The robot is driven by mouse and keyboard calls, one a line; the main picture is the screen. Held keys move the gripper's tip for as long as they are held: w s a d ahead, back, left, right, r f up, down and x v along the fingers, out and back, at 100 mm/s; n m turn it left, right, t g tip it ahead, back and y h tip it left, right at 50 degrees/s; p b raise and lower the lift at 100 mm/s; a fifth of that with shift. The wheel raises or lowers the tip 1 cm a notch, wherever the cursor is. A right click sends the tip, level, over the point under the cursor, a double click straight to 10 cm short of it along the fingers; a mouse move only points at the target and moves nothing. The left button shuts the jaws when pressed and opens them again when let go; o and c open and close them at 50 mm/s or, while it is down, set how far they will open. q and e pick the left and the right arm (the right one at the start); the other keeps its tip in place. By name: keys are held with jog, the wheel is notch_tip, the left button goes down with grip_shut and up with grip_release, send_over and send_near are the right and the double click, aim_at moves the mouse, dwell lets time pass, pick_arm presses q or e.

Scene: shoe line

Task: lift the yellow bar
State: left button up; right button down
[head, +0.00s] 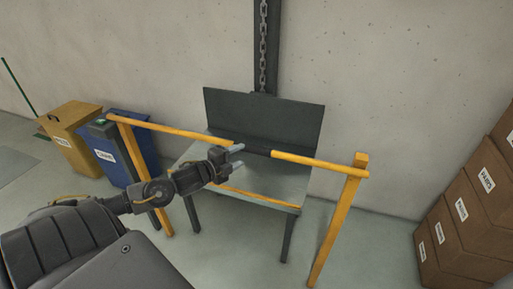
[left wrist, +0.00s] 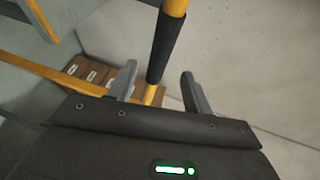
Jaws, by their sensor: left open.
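The yellow bar (head: 320,164) spans two yellow posts in front of a grey bench, roughly level, with a dark sleeve around its middle. My left gripper (head: 239,156) is open and empty at the bar's middle, its fingers pointing right in the head view and hiding part of the bar there. In the left wrist view, the bar's dark sleeve (left wrist: 166,45) runs down between the two spread fingers of my left gripper (left wrist: 158,70). I cannot tell how deep it sits between them. My right gripper is not in view.
The right post (head: 336,232) holds the bar's right end. The grey bench (head: 262,188) stands behind the bar, with a chain (head: 263,45) above. Blue (head: 132,150) and yellow (head: 70,135) bins stand left. Boxes (head: 465,215) are stacked right.

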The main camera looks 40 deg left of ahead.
aim_at(250, 150)
pick_arm(q)
jog(key=w, duration=0.3)
jog(key=w+f+p, duration=0.1)
jog(key=w, duration=0.1)
jog(key=w+p, duration=0.1)
jog(key=w, duration=0.2)
jog(key=shift+w+d+f, duration=0.2)
jog(key=shift+w+d, duration=0.1)
jog(key=shift+w, duration=0.05)
jog(key=shift+w+f, duration=0.2)
jog(key=shift+w, duration=0.25)
grip_shut()
